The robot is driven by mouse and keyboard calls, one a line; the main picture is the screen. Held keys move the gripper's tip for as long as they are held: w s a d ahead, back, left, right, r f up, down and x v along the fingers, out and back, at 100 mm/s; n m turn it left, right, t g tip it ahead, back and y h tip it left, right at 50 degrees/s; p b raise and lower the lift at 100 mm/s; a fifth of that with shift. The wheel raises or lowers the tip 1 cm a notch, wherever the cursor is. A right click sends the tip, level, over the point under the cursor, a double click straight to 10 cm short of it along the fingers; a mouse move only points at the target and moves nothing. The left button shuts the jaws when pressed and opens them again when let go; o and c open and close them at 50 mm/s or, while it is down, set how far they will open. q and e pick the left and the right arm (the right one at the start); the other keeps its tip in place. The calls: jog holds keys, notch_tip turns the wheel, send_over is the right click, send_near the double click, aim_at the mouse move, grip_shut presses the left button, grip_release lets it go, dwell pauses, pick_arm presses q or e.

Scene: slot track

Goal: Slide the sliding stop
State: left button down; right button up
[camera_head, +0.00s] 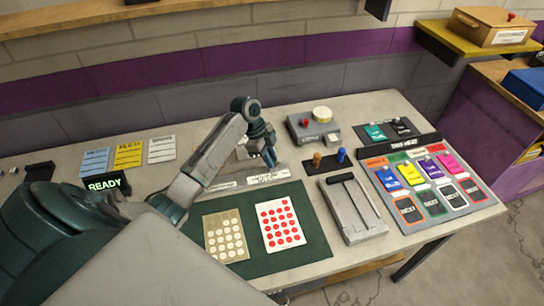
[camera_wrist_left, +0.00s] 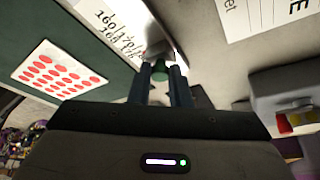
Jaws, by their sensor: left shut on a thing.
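My left gripper (camera_head: 268,159) reaches down over the flat grey track plate (camera_head: 238,184) behind the green mat. In the left wrist view my left gripper (camera_wrist_left: 161,80) is shut on a small green knob (camera_wrist_left: 161,66), which I take to be the sliding stop. A bright metal piece (camera_wrist_left: 156,42) shows just beyond the knob. A white scale label (camera_wrist_left: 112,25) with printed numbers lies beside it. In the head view the knob is hidden by the gripper, and my arm covers part of the plate. My right gripper is not in view.
The green mat (camera_head: 318,256) holds two dotted cards in front of the plate. A grey box (camera_head: 315,130) with a red knob stands behind right. A board with two pegs (camera_head: 331,161), a grey slotted block (camera_head: 352,210) and a card board (camera_head: 437,190) lie to the right.

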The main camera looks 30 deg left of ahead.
pick_arm(q)
jog(key=shift+s+a+r, duration=0.1)
jog(key=shift+s+a, duration=0.2)
jog(key=shift+s, duration=0.05)
jog(key=c, duration=1.3)
grip_release()
jog(key=shift+c, duration=0.2)
jog(key=shift+a+r, duration=0.25)
jog(key=shift+r, duration=0.15)
jog(key=b+v, duration=0.3)
jog(key=v, duration=0.7)
jog(key=shift+f, duration=0.1)
